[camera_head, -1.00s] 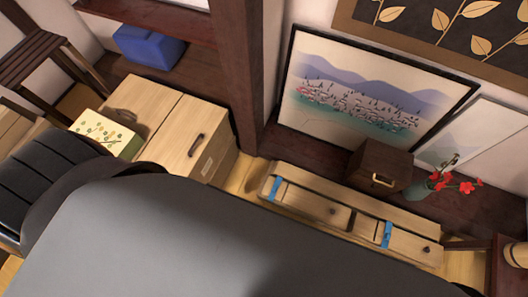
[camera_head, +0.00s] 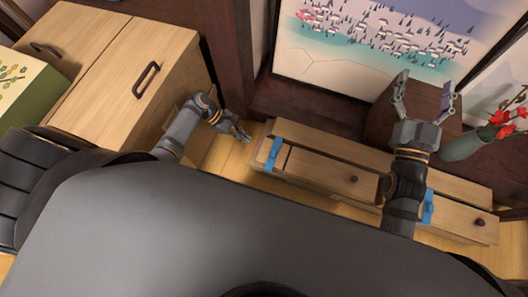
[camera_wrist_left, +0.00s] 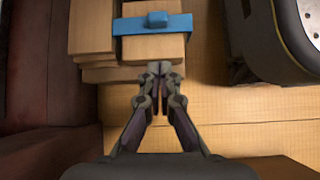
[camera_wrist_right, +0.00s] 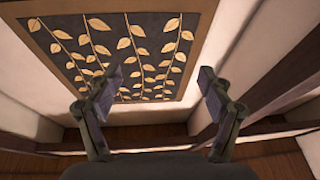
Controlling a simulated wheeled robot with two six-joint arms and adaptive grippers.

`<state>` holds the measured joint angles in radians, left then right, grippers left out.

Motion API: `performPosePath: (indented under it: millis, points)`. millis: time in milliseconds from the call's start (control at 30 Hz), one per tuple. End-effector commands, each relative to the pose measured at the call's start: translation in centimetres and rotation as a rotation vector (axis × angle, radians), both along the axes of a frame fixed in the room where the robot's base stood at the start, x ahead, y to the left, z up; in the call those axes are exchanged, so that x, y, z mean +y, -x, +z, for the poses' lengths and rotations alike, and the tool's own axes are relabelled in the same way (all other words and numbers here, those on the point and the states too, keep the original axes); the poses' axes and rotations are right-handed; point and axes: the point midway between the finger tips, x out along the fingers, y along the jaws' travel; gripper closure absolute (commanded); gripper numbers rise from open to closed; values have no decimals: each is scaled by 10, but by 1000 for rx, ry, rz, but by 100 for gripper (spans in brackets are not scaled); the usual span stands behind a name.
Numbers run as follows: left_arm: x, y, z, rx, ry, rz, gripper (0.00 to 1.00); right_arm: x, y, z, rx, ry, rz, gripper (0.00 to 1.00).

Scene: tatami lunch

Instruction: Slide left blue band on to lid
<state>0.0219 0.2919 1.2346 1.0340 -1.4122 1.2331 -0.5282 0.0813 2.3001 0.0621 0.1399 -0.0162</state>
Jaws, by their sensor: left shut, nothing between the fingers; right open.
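The left blue band (camera_head: 273,154) wraps around the left end of a long, low wooden box with lids (camera_head: 330,172). In the left wrist view the band (camera_wrist_left: 153,24) crosses the wooden end and has a small raised blue block on top. My left gripper (camera_head: 246,138) is shut and empty, just left of the box end and apart from the band. It also shows in the left wrist view (camera_wrist_left: 158,70), just short of the wooden end. My right gripper (camera_head: 424,84) is open and empty, raised above the box's right part. A right blue band (camera_head: 428,207) is partly hidden behind my right arm.
A wooden cabinet with handles (camera_head: 110,75) stands at the left. A dark small chest (camera_head: 385,118) and a vase with red flowers (camera_head: 465,145) stand behind the box at the right. A landscape picture (camera_head: 340,60) leans at the back. Tatami floor shows left of the box.

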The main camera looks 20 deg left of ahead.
Motion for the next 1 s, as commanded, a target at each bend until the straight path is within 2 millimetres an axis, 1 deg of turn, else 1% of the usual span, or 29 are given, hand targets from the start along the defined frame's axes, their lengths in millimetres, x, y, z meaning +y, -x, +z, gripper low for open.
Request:
performPosePath:
  millis: [33, 100, 200, 500, 600, 767, 1000]
  points:
    - [-3, -4, -6, 14, 26, 5, 100, 1, 7, 5, -46, -3, 4, 20]
    - [-6, -6, 2, 33, 51, 11, 100, 2, 14, 21, -88, -7, 6, 20]
    - [-8, -7, 8, 44, 66, 13, 100, 3, 18, 32, -110, -9, 8, 20]
    - [-9, -6, 9, 45, 64, 13, 100, 3, 18, 35, -115, -8, 8, 20]
    - [-10, -6, 7, 45, 64, 13, 100, 3, 20, 41, -145, -7, 8, 20]
    - [-15, -6, 1, 45, 64, 13, 100, 4, 30, 68, -269, -4, 11, 20]
    - [-23, -6, -7, 45, 65, 14, 100, 6, 58, 113, -495, 3, 18, 20]
